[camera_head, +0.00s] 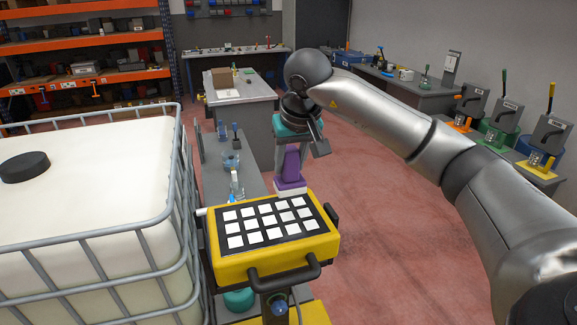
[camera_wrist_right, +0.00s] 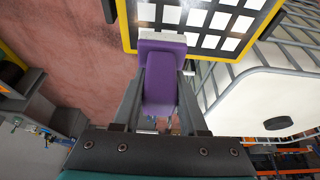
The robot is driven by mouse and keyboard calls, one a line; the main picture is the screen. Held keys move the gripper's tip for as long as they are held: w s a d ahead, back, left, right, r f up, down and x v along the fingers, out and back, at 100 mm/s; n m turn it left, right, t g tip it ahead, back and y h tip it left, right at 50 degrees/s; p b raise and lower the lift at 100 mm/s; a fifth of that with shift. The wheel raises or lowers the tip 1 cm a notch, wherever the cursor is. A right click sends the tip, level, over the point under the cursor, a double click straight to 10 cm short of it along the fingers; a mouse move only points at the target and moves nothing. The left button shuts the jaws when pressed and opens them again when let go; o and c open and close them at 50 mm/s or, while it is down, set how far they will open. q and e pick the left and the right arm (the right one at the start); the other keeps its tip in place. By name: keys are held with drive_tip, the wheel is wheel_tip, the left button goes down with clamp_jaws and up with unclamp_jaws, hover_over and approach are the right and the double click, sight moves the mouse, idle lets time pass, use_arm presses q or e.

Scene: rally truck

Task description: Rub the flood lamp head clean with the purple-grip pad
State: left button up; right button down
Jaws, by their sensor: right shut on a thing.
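The flood lamp head (camera_head: 220,268) is a yellow housing with a black face carrying rows of white squares. It tilts up toward me at the lower middle of the head view; part of it shows at the top of the right wrist view (camera_wrist_right: 235,48). My right gripper (camera_head: 291,168) is shut on the purple grip (camera_head: 289,178) of the pad. The pad's white block (camera_head: 291,191) is at the lamp head's far edge, right of its middle. I cannot tell whether it touches. The right wrist view shows the purple grip (camera_wrist_right: 162,75) between the fingers. My left gripper is not in view.
A caged white tank (camera_head: 85,190) stands close on the left. A grey bench (camera_head: 215,180) with small items lies behind the lamp. Coloured stations (camera_head: 500,135) line the right wall. Open red floor (camera_head: 375,215) lies right of the lamp.

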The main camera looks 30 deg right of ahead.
drive_tip(key=shift+r, duration=1.3)
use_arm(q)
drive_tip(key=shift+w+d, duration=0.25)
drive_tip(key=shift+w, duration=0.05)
use_arm(e)
drive_tip(key=shift+r, duration=0.1)
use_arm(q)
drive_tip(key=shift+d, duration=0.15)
use_arm(e)
drive_tip(key=shift+a, duration=0.1)
